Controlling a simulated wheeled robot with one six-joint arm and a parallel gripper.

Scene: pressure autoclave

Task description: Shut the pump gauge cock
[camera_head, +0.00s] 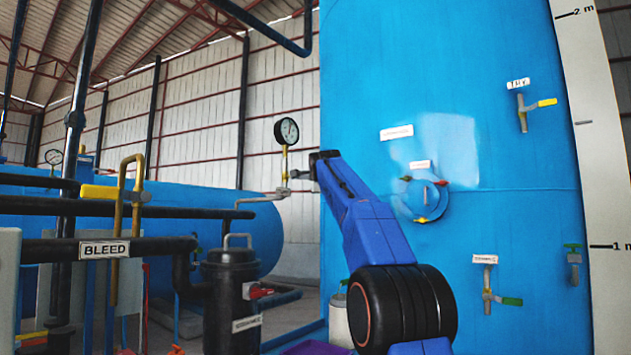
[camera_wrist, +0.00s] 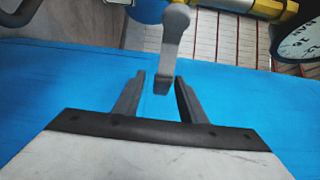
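The pump gauge (camera_head: 286,131) is a round white dial with a dark rim on a yellow stem. Below it is the gauge cock, with a short grey lever (camera_head: 301,174) pointing right towards the end of my arm. In the wrist view the grey lever (camera_wrist: 173,38) comes down from a yellow pipe fitting (camera_wrist: 215,7). Its end lies between the two dark fingers of my gripper (camera_wrist: 160,77). The gripper is open, with a visible gap on each side of the lever. The gauge face (camera_wrist: 300,38) shows at right. In the head view the fingertips are not clear.
A big blue tank (camera_head: 455,120) with several small valves stands behind and right of my arm. Dark pipes, a yellow-handled BLEED valve (camera_head: 104,250) and a black cylinder (camera_head: 230,300) are at left. A horizontal blue vessel (camera_head: 240,235) lies behind the pipes.

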